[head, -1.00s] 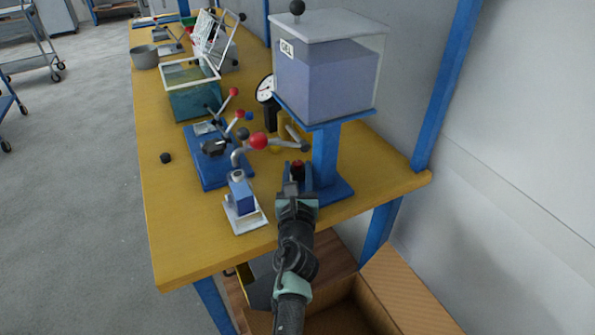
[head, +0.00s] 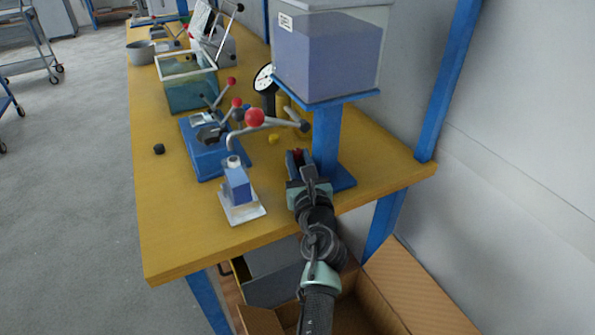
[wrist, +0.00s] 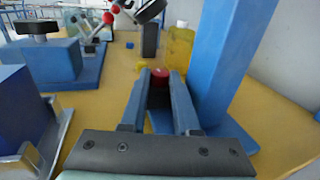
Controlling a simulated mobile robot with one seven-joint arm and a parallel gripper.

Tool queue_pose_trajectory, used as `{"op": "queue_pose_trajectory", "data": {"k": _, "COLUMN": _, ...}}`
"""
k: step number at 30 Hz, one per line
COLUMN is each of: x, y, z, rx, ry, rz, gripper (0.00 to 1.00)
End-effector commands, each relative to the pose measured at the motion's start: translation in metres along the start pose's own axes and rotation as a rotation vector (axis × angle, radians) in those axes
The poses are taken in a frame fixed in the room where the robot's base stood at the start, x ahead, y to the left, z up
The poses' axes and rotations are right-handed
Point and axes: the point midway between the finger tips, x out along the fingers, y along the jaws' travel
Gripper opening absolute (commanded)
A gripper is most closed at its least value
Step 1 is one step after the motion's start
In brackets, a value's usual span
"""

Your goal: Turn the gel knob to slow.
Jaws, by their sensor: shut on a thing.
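The gel tank (head: 325,50) is a clear box of bluish-violet gel on a blue stand (head: 327,135) at the table's right edge. A small dark knob with a red top (head: 297,152) is low beside the stand's column; I take it for the gel knob. It also shows in the wrist view (wrist: 159,76). My gripper (head: 300,160) reaches in from the front, and its two fingers (wrist: 160,92) stand on either side of the knob, shut on it. The fingers hide much of the knob. I cannot read any slow mark or its setting.
A blue block on a pale metal base (head: 240,197) stands to the left. A dial gauge (head: 265,78) stands behind. An open cardboard box (head: 395,290) is below the table edge.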

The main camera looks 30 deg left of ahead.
Motion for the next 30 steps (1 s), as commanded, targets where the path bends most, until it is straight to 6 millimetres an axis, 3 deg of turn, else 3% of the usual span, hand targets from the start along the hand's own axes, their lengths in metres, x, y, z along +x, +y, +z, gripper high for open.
{"op": "queue_pose_trajectory", "data": {"k": 16, "x": -0.0012, "y": -0.0025, "z": -0.0001, "rx": -0.005, "ry": -0.001, "rz": 0.079, "gripper": 0.00}}
{"op": "queue_pose_trajectory", "data": {"k": 17, "x": -0.0012, "y": -0.0025, "z": -0.0001, "rx": -0.005, "ry": -0.001, "rz": 0.079, "gripper": 0.31}}
{"op": "queue_pose_trajectory", "data": {"k": 19, "x": -0.0012, "y": -0.0025, "z": -0.0001, "rx": -0.005, "ry": -0.001, "rz": 0.079, "gripper": 0.42}}
{"op": "queue_pose_trajectory", "data": {"k": 30, "x": -0.0011, "y": -0.0025, "z": 0.0004, "rx": -0.003, "ry": -0.002, "rz": 0.078, "gripper": 0.42}}
